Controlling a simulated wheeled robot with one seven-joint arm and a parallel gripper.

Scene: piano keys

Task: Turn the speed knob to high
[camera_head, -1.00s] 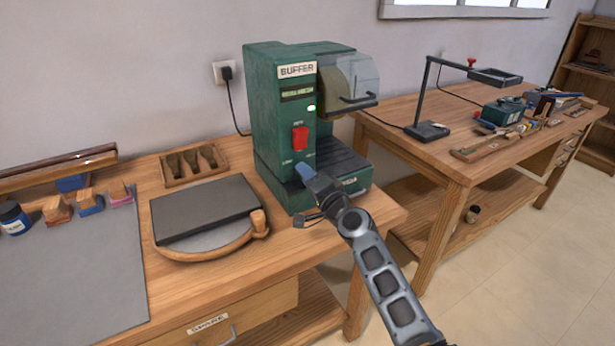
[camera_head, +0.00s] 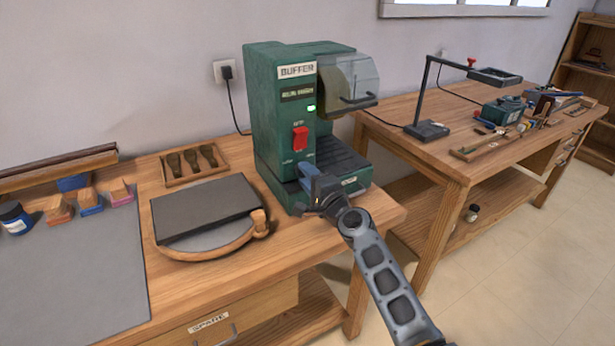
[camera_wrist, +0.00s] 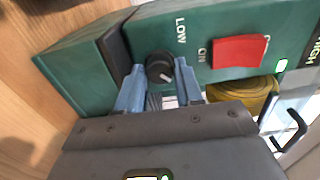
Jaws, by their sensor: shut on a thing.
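The speed knob (camera_wrist: 160,68) is a small round black knob with a pale pointer line, on the green front of the buffer (camera_head: 275,110). In the wrist view the pointer line slants to the lower right. My gripper (camera_wrist: 160,74) has one blue finger on each side of the knob and is shut on it. A "LOW" label (camera_wrist: 181,30) is printed beside the knob. In the head view my gripper (camera_head: 308,172) is at the buffer's lower front and hides the knob.
A red switch (camera_wrist: 239,52) sits close beside the knob, and it shows above my gripper in the head view (camera_head: 300,139). A green light (camera_head: 311,108) is lit. A grey slab (camera_head: 205,208) lies left of the buffer. A second bench (camera_head: 460,150) stands right.

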